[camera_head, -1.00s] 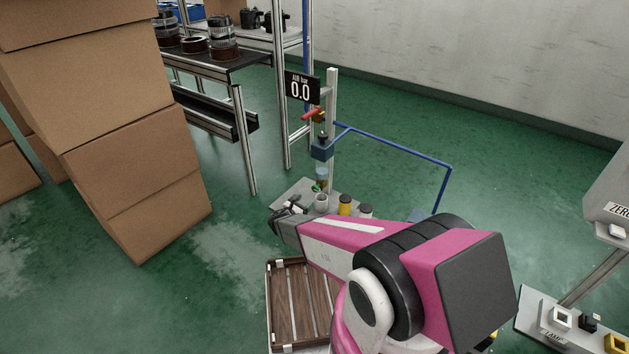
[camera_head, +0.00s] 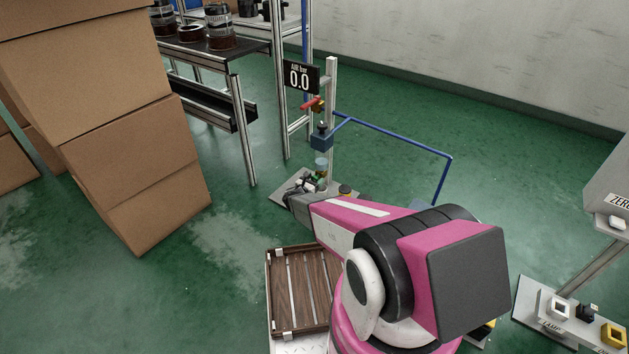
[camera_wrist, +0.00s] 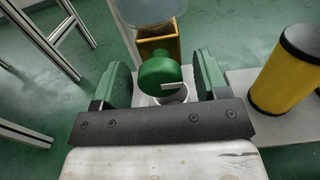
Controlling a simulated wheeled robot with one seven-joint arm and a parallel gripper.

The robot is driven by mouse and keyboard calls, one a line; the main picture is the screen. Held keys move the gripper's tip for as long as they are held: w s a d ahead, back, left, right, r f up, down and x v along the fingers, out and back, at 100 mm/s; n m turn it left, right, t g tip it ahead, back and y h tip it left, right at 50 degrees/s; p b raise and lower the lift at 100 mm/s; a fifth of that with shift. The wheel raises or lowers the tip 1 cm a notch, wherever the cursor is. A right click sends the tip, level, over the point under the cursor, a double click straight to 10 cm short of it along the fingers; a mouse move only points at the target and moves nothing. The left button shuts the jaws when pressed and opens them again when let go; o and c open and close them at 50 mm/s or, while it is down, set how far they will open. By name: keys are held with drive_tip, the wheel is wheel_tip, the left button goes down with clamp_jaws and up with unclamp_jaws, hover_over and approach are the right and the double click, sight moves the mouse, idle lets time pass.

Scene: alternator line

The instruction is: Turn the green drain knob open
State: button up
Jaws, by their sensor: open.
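The green drain knob (camera_wrist: 160,74) is a round green piece in the middle of the wrist view, with a pale mark or tab at its lower right. My gripper (camera_wrist: 162,82) is open, with one finger on the left and one on the right of the knob. The knob lies between the fingers with a visible gap on each side; I cannot tell its exact depth. In the head view my gripper (camera_head: 308,184) is at the foot of the air stand post (camera_head: 331,125), where the knob is hard to make out.
A yellow cylinder with black ends (camera_wrist: 287,70) stands close to the right finger. A white cup (camera_wrist: 173,95) is below the knob, and a yellow-brown block (camera_wrist: 158,40) is behind it. A blue pipe (camera_head: 400,138) runs right of the post, and the display (camera_head: 300,77) reads 0.0.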

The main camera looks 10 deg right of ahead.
drive_tip(key=c, duration=0.9)
drive_tip(key=shift+m, duration=0.3)
drive_tip(key=m, duration=0.3)
drive_tip(key=shift+m, duration=0.3)
drive_tip(key=m, duration=1.3)
drive_tip(key=shift+m, duration=0.3)
